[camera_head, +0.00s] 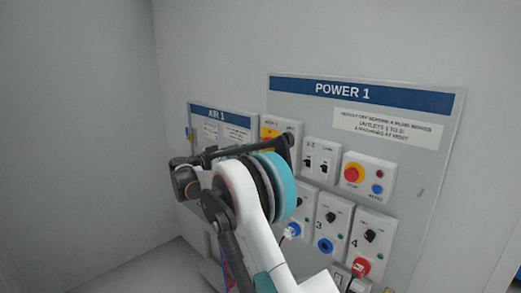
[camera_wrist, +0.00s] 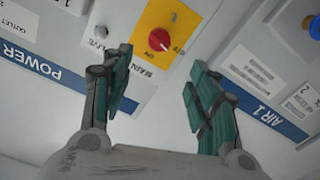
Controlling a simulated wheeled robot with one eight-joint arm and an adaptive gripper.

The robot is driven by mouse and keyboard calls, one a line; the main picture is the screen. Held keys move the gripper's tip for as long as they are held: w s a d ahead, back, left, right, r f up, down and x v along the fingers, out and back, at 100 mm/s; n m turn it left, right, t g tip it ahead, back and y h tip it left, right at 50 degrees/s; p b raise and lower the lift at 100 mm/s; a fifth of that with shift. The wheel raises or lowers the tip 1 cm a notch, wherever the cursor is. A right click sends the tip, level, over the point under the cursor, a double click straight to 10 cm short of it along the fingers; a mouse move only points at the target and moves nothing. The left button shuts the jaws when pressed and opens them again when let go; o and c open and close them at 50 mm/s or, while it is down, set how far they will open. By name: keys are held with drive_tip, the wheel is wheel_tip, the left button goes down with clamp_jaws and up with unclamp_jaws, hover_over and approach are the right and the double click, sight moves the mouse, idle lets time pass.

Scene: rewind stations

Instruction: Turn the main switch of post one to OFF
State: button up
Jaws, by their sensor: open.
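The main switch is a red round knob (camera_wrist: 158,40) on a yellow plate (camera_wrist: 180,22), with lettering reading "MAIN" beside it in the wrist view. Its small marks are too blurred for me to tell its setting. My gripper (camera_wrist: 159,60) is open and empty, with its green-padded fingers apart on either side below the knob in the picture. No contact shows. In the head view, the yellow plate (camera_head: 268,132) shows at the upper left of the POWER 1 panel (camera_head: 436,170), its knob largely hidden by my arm.
In the head view, a red push button (camera_head: 353,173) on a white box, small black switches (camera_head: 315,163) and several outlets with knobs (camera_head: 371,235) sit close by on the panel. The AIR 1 panel (camera_head: 222,116) is at its left. The wall further left is bare.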

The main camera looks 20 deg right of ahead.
sight(265, 143)
drive_tip(key=w+d+m, duration=0.1)
drive_tip(key=d, duration=0.3)
drive_tip(key=w+d+m+b, duration=0.1)
drive_tip(key=w+d, duration=0.1)
drive_tip(key=d, duration=0.2)
drive_tip(key=w+d+m+b, duration=0.1)
drive_tip(key=d, duration=0.3)
drive_tip(key=shift+w+d+m, duration=0.2)
drive_tip(key=shift+d+m, duration=0.05)
drive_tip(key=shift+m, duration=0.15)
drive_tip(key=shift+c, duration=0.3)
drive_tip(key=c, duration=1)
